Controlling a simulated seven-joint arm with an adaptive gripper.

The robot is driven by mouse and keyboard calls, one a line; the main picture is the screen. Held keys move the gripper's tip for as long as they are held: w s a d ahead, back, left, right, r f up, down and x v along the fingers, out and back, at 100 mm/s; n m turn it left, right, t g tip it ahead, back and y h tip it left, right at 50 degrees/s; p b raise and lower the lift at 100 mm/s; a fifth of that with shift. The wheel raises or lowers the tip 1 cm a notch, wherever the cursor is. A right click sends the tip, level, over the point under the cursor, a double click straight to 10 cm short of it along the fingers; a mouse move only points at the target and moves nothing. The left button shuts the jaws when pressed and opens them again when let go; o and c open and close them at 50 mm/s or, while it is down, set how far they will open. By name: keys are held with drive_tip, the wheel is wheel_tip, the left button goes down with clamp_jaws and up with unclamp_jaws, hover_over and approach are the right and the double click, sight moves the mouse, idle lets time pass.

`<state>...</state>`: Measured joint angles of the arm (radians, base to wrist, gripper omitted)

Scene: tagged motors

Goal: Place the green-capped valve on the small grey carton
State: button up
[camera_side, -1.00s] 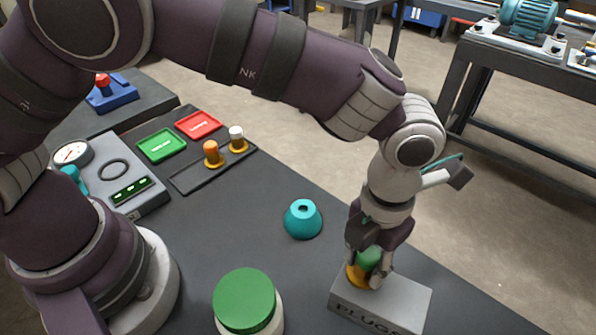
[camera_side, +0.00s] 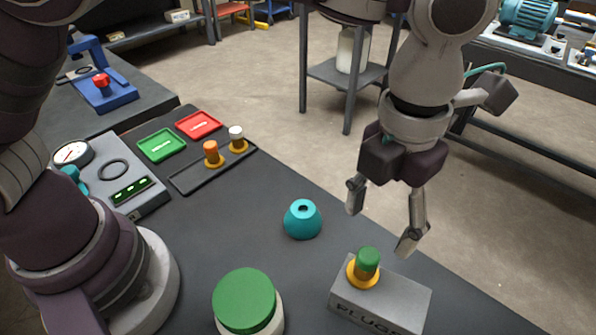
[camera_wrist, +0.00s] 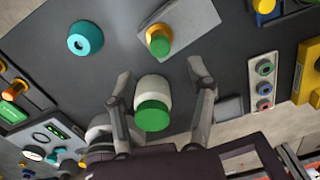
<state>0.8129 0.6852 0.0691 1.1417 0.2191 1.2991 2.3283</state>
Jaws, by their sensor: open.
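The green-capped valve (camera_side: 367,263) stands upright on the small grey carton (camera_side: 398,299), on its left part, with its yellow-orange base flat on the top. In the wrist view the valve (camera_wrist: 159,40) also shows on the carton (camera_wrist: 196,24). My gripper (camera_side: 378,230) is open and empty above the carton, its fingers spread and apart from the valve. In the wrist view my gripper (camera_wrist: 160,69) has nothing between its fingertips; a green-lidded jar shows beyond it.
The white jar with a green lid (camera_side: 244,300) stands left of the carton. A teal cone (camera_side: 303,219) is behind it. A dark tray (camera_side: 187,178) holds orange-capped (camera_side: 212,154) and white-capped (camera_side: 237,139) valves. Green (camera_side: 161,145) and red (camera_side: 198,125) trays lie behind.

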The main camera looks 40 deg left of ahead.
sight(367, 252)
drive_tip(key=a+r+n+t+h, duration=0.1)
drive_tip(key=a+r+n, duration=0.4)
drive_tip(key=a+n, duration=0.3)
drive_tip(key=a+r+n+t, duration=0.1)
drive_tip(key=a+r+n, duration=0.35)
drive_tip(key=n, duration=0.55)
drive_tip(key=s+a+f+n+t, duration=0.1)
drive_tip(key=a+n, duration=0.4)
drive_tip(key=n, duration=0.5)
drive_tip(key=s+a+f+n+t+y, duration=0.1)
drive_tip(key=s+a+f+n+t, duration=0.1)
drive_tip(key=s+a+n, duration=0.3)
drive_tip(key=a+n, duration=0.1)
drive_tip(key=n, duration=0.3)
drive_tip(key=shift+a+f+n+t, duration=0.2)
drive_tip(key=shift+f+n+t, duration=0.1)
drive_tip(key=shift+f+n, duration=0.1)
